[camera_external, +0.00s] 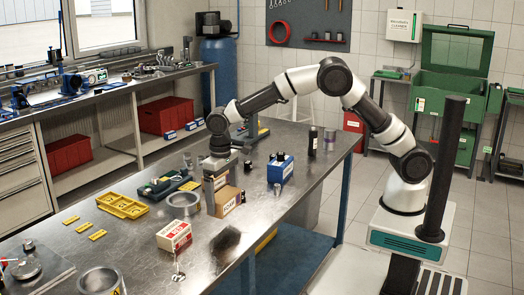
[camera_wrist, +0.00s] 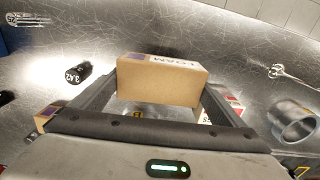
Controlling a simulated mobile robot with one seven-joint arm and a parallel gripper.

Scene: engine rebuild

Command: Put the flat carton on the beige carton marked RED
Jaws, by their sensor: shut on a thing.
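My gripper (camera_external: 220,193) points down over the workbench. In the wrist view its fingers (camera_wrist: 160,88) are shut on the sides of a brown carton (camera_wrist: 158,82). That carton has a white label that seems to read FOAM, and it also shows in the external view (camera_external: 229,202). I cannot tell whether its underside touches the bench. A cream and red carton (camera_external: 173,236) stands on the bench at the front left of the gripper, apart from the held carton. Its lettering is too small to read. I cannot read RED on any carton.
A metal ring (camera_external: 184,204) stands close left of the gripper. A yellow tray (camera_external: 122,206) is farther left, and a blue box (camera_external: 280,169) is to the right. The front bench surface is mostly bare.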

